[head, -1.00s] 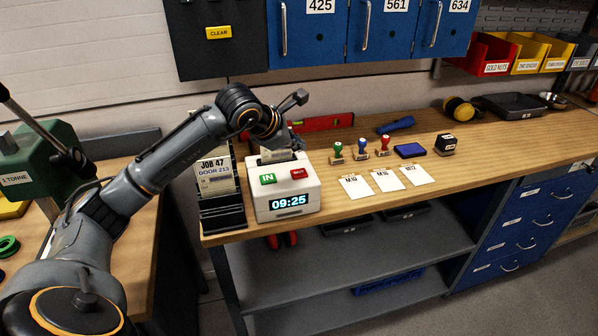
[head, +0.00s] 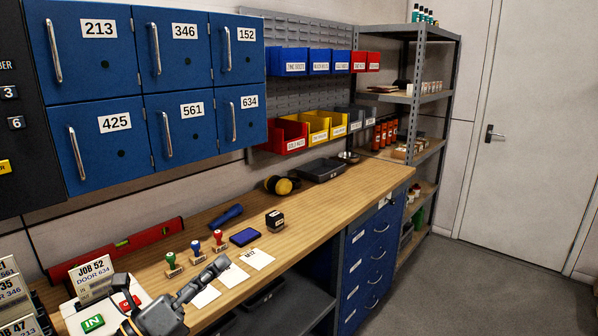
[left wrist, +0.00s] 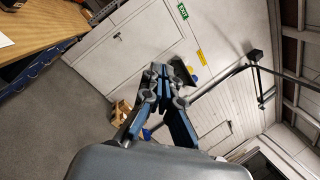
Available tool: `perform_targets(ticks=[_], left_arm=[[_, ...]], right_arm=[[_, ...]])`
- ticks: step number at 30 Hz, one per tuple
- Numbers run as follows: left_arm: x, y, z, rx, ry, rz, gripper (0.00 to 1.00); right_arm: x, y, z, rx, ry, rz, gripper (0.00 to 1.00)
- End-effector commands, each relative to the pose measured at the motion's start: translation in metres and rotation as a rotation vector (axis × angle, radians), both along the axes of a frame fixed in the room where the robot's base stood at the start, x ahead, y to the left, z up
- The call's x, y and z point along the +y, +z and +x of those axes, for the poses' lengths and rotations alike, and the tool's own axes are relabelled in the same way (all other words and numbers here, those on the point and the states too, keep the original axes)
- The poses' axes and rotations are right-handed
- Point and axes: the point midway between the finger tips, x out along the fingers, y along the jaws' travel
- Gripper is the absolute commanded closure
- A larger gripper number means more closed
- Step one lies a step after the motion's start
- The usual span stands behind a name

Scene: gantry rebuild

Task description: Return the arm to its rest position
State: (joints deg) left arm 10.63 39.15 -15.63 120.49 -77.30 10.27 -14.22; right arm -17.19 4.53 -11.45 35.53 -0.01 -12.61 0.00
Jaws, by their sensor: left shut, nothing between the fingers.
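My left gripper (head: 208,276) shows low in the head view, in front of the time clock and over the front of the bench near the white cards. Its fingers are together and empty. In the left wrist view the shut fingers (left wrist: 165,85) point out toward open room, with nothing between them. My left arm's other links are mostly below the head view's frame. My right gripper is not in view.
The time clock (head: 74,317) with a JOB 52 card (head: 92,279) stands at lower left. Stamps (head: 196,250), a blue ink pad (head: 244,237) and white cards lie along the wooden bench (head: 340,189). Blue lockers (head: 105,150) hang above. Open floor (head: 480,290) lies at right.

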Motion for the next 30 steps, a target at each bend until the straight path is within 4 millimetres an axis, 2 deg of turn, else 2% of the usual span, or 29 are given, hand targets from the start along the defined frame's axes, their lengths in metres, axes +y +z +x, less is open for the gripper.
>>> perform_targets(ticks=[1, 2, 5, 8, 9, 11, 12, 15, 19, 24, 30], left_arm=[[0.011, 0.001, -0.004, 0.07, 0.041, -0.21, 1.0], [0.022, 0.001, -0.004, 0.113, 0.076, -0.331, 1.0], [0.063, -0.022, -0.006, 0.286, 0.212, -0.72, 1.0], [0.103, -0.077, -0.017, 0.501, 0.392, -1.072, 1.0], [0.114, -0.105, -0.026, 0.592, 0.471, -1.196, 1.0], [0.125, -0.146, -0.044, 0.723, 0.587, -1.353, 1.0], [0.129, -0.173, -0.058, 0.809, 0.665, -1.442, 1.0], [0.127, -0.232, -0.1, 1.015, 0.85, -1.62, 1.0], [0.113, -0.281, -0.152, 1.227, 1.042, -1.751, 1.0], [0.09, -0.317, -0.21, 1.444, 1.235, -1.837, 1.0], [0.061, -0.337, -0.273, 1.673, 1.43, -1.876, 1.0]], right_arm=[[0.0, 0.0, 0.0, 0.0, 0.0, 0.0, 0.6], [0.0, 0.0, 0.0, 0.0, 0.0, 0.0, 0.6], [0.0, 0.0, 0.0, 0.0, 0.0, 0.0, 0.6], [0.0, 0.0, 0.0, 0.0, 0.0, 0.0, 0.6], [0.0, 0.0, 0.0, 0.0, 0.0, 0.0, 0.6], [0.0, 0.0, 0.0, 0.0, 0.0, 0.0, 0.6], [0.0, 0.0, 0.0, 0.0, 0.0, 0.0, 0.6], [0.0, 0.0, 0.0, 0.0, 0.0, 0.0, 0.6], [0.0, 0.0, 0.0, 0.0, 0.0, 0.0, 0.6], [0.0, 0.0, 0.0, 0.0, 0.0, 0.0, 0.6], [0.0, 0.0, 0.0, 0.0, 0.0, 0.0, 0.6]])
